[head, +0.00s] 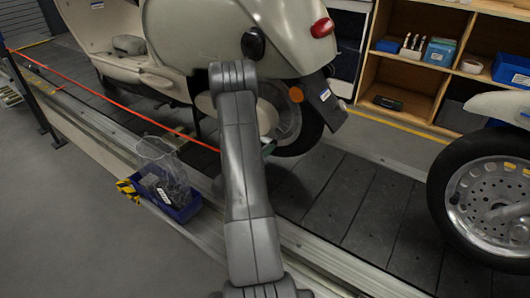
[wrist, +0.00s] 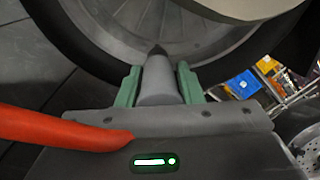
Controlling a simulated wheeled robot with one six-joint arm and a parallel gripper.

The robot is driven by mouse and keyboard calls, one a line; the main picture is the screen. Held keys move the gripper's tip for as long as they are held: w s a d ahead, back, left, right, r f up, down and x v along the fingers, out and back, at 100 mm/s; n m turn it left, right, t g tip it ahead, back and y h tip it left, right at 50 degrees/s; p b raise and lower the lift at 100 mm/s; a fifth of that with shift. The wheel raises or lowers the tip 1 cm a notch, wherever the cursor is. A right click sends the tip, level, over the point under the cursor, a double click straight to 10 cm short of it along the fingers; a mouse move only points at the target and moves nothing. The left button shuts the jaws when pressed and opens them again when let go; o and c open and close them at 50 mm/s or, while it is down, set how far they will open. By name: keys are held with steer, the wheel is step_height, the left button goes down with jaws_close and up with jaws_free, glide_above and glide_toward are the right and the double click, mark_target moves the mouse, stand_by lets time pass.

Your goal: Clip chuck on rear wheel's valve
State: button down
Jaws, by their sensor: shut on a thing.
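The rear wheel (head: 287,122) of the cream scooter (head: 190,35) is partly hidden behind my arm in the head view. In the wrist view its dark tyre (wrist: 75,45) and grey disc fill the top. My gripper (wrist: 158,85) has green fingers on both sides of a grey tapered chuck (wrist: 158,82), whose dark tip points up toward the wheel. I cannot tell whether the tip touches the wheel or a valve.
A blue bin (head: 180,208) with a clear bag stands at the conveyor's near edge, by a yellow-black striped marker (head: 128,190). Another scooter's wheel (head: 485,195) stands at right. Wooden shelves (head: 405,75) line the back. Slats between the scooters (head: 370,200) are clear.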

steer(key=shift+w+d, duration=0.4)
steer(key=shift+w, duration=0.2)
stand_by(0.3)
steer(key=c, duration=0.9)
jaws_free()
steer(key=p+v, duration=0.2)
steer(key=v, duration=1.2)
steer(key=shift+w, duration=0.1)
steer(key=b+x, duration=0.2)
steer(key=x, duration=1.1)
steer(key=shift+w+d, duration=0.3)
steer(key=shift+s, duration=0.1)
